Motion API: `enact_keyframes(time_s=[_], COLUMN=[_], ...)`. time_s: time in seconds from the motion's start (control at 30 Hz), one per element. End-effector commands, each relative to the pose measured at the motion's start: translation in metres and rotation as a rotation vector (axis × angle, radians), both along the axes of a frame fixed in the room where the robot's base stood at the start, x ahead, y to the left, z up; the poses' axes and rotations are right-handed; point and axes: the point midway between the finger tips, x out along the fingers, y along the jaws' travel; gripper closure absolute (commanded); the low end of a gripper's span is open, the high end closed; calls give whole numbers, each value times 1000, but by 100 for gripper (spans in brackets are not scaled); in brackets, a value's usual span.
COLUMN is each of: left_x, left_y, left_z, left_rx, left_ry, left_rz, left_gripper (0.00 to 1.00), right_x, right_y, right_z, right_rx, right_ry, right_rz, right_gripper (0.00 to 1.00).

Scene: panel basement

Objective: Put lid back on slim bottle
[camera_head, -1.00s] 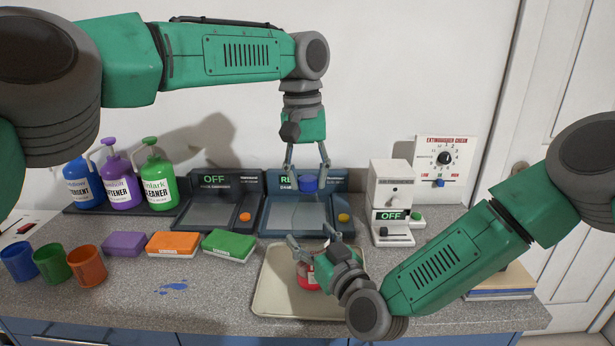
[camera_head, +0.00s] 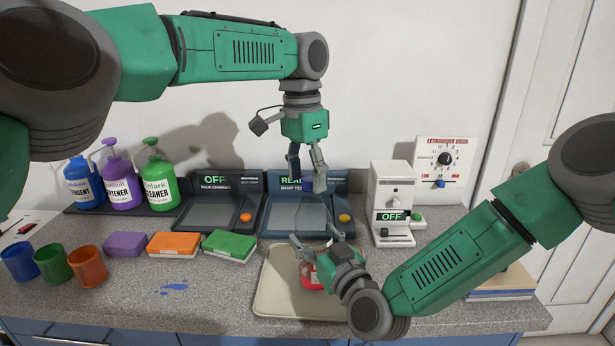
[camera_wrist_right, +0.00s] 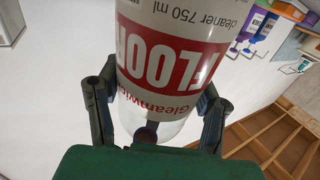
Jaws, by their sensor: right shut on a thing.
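The slim bottle shows in the right wrist view (camera_wrist_right: 175,70) as a clear and white bottle with a red "FLOOR" cleaner label. In the head view only a red part of it (camera_head: 312,278) shows at the tray, mostly hidden behind my right gripper. My right gripper (camera_head: 318,247) is shut on the bottle, with a finger on each side of it. My left gripper (camera_head: 306,178) hangs fingers down above and behind the bottle, in front of the lit panel. Its fingers are apart. No lid can be made out between them.
The beige tray (camera_head: 275,295) is under the bottle. A white dispenser (camera_head: 392,195) stands to its right. Purple, orange and green sponges (camera_head: 230,245), several cups (camera_head: 87,265) and pump bottles (camera_head: 158,180) are to the left. A blue spill (camera_head: 174,286) marks the counter.

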Motion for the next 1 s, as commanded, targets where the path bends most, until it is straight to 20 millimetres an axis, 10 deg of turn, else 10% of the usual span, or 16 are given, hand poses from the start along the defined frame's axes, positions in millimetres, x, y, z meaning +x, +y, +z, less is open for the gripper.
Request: enact_keyframes(time_s=[0.6,1.0], left_x=[7,7], left_y=[2,3], left_z=[66,74], left_rx=[0,0], left_ry=[-2,1], left_rz=[0,-1], left_gripper=[47,47], right_x=[-3,-3], right_y=[3,4], right_z=[-3,-3], right_rx=[-4,-5], right_ry=[8,9], right_rz=[9,10], right_gripper=[100,100])
